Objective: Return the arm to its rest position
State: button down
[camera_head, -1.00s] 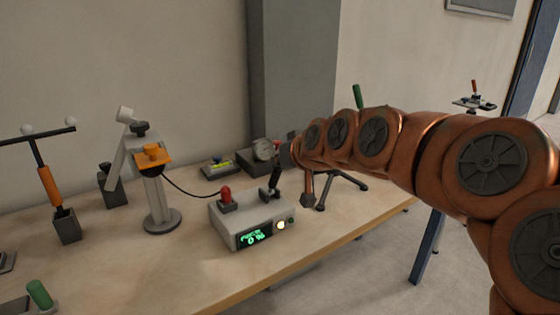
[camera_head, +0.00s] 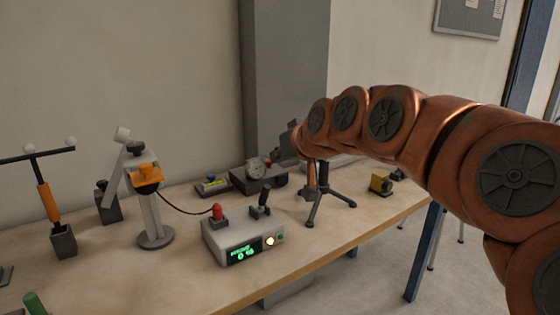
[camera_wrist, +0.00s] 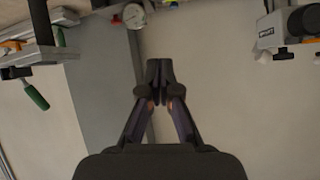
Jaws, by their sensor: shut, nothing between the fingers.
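My copper-coloured arm reaches in from the right side of the head view, bent over the right part of the workbench (camera_head: 150,285). My gripper (camera_head: 291,141) is at its far end, small and dark, partly hidden by the wrist, above the back of the bench. In the wrist view my gripper (camera_wrist: 159,75) points away from the camera, with its fingers together and nothing held.
A control box (camera_head: 242,240) with a red knob, a lever and a green display stands below the gripper. A dark tripod (camera_head: 330,195) stands to its right. An orange-topped stand (camera_head: 152,210) and an orange-handled T-shaped tool (camera_head: 47,200) are at left. A grey pillar (camera_head: 285,80) rises behind.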

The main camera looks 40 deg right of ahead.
jog(key=shift+s+d, duration=0.15)
dwell(0.3)
jog(key=s+a+f+n+g+y, duration=0.2)
jog(key=a+f+g, duration=0.2)
jog(key=a+f, duration=0.7)
jog(key=s+a+f+n+g, duration=0.1)
jog(key=s+a+f+g, duration=0.5)
jog(key=s+a+f, duration=0.45)
jog(key=s+f+g, duration=0.2)
jog(key=s+f, duration=0.1)
jog(key=s, duration=0.4)
jog(key=s+f+g, duration=0.2)
jog(key=s+f, duration=0.1)
jog(key=s, duration=0.4)
jog(key=s+p+v, duration=0.2)
jog(key=p+v, duration=0.8)
jog(key=s+r+p+v, duration=0.1)
jog(key=s+p+v, duration=0.1)
jog(key=p+v, duration=0.8)
jog(key=shift+a+r+t, duration=0.15)
jog(key=shift+a+t, duration=0.25)
jog(key=shift+a, duration=0.25)
jog(key=shift+s, duration=0.15)
